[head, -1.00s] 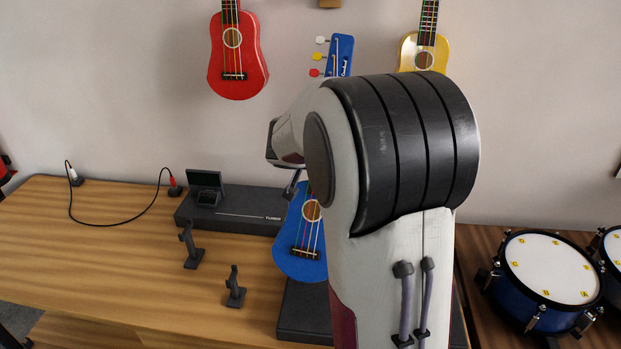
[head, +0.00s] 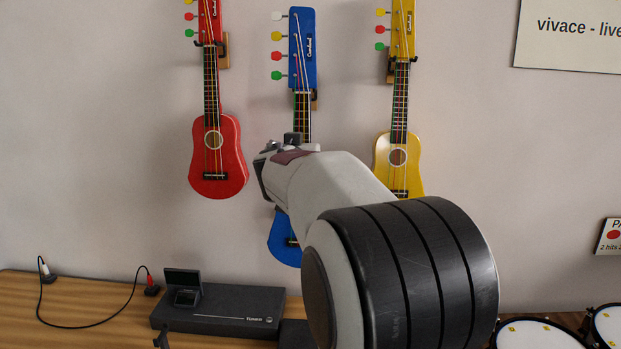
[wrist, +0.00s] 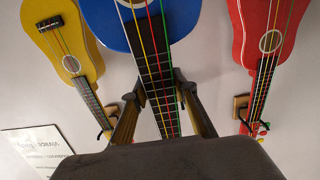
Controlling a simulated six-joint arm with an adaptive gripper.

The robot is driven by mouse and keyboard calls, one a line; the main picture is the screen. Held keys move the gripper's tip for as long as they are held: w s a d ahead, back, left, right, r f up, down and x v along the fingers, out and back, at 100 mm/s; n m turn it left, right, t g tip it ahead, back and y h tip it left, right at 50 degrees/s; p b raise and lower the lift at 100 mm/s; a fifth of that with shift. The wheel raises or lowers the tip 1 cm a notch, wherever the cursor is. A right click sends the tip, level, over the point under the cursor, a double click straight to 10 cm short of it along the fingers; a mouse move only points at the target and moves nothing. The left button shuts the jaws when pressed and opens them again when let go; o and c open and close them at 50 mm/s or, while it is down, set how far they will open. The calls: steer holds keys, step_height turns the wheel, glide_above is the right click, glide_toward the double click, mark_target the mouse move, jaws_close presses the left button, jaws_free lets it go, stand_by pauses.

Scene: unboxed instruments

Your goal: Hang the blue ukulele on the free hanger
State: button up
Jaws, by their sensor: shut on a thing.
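The red ukulele (head: 216,155) hangs on the left hanger (head: 223,52). The yellow ukulele (head: 383,150) hangs close on the right, partly behind my arm. A dark box (head: 225,312) and a black cable (head: 95,325) lie on the wooden table. Drums stand at lower right.

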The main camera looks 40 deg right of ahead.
steer(key=shift+w+a+r+t, duration=0.1)
steer(key=shift+a+r+t, duration=0.05)
steer(key=shift+r, duration=0.3)
steer(key=shift+w+a+r+t, duration=0.1)
steer(key=shift+a+r+t, duration=0.05)
steer(key=shift+r, duration=0.3)
steer(key=shift+w+d, duration=0.15)
steer(key=x, duration=1.4)
steer(key=shift+w+d+f, duration=0.2)
steer(key=shift+w+f, duration=0.05)
steer(key=shift+f, duration=0.1)
stand_by(0.7)
steer(key=shift+f, duration=0.15)
steer(key=shift+w+d, duration=0.25)
steer(key=shift+d, duration=0.1)
stand_by(1.0)
steer(key=shift+f, duration=0.25)
stand_by(1.3)
steer(key=o, duration=1.2)
